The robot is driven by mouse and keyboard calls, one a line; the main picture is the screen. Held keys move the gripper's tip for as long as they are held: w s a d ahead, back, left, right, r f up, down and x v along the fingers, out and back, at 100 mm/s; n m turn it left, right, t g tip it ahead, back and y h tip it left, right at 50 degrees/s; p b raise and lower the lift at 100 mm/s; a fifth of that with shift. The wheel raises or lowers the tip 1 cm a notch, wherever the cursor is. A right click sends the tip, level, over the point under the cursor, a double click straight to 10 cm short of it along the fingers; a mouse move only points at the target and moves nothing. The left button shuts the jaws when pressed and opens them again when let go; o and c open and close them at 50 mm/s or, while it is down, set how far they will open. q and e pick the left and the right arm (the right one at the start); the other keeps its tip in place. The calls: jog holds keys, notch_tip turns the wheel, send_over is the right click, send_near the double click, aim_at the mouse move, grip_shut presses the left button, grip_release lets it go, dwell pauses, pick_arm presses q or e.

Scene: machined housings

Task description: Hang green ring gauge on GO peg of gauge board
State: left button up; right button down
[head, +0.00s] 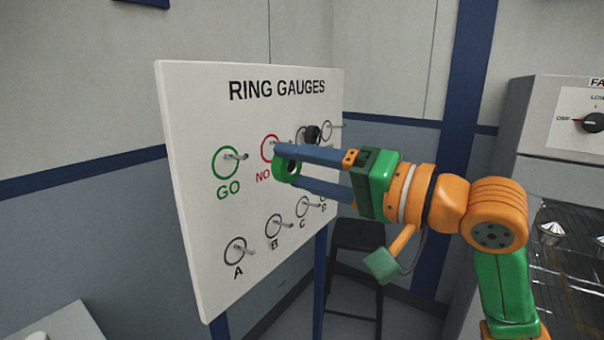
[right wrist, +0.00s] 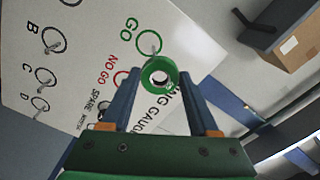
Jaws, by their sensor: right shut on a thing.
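The green ring gauge (head: 286,167) is held at the fingertips of my right gripper (head: 284,168), in front of the gauge board (head: 190,200). In the head view it overlaps the area by the red NO GO circle. In the right wrist view the ring (right wrist: 160,77) sits between the blue fingers (right wrist: 160,88), its hole facing the camera. The GO peg (head: 236,156), inside a green circle, is bare and lies left of the ring. It also shows in the right wrist view (right wrist: 152,44), just above the ring. My left gripper is not in view.
Other pegs stick out of the board, including NO GO and the lettered lower row. A dark object (head: 312,133) hangs at an upper peg. A black stool (head: 357,250) stands behind the board, and an oven-like unit (head: 560,130) is at right.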

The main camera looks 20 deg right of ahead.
aim_at(247, 157)
jog(key=shift+w+a+p, duration=0.15)
jog(key=shift+w+p, duration=0.6)
jog(key=shift+w, duration=0.25)
jog(key=shift+p+x, duration=0.6)
jog(key=shift+x, duration=0.5)
jog(key=shift+p+x, duration=0.65)
jog(key=shift+x, duration=0.35)
jog(key=shift+f+p+x, duration=0.2)
jog(key=shift+p+x, duration=0.6)
jog(key=shift+x, duration=0.65)
jog(key=shift+w+a+f+p, duration=0.3)
jog(key=shift+w+a+p, duration=0.05)
jog(key=shift+w+a, duration=0.3)
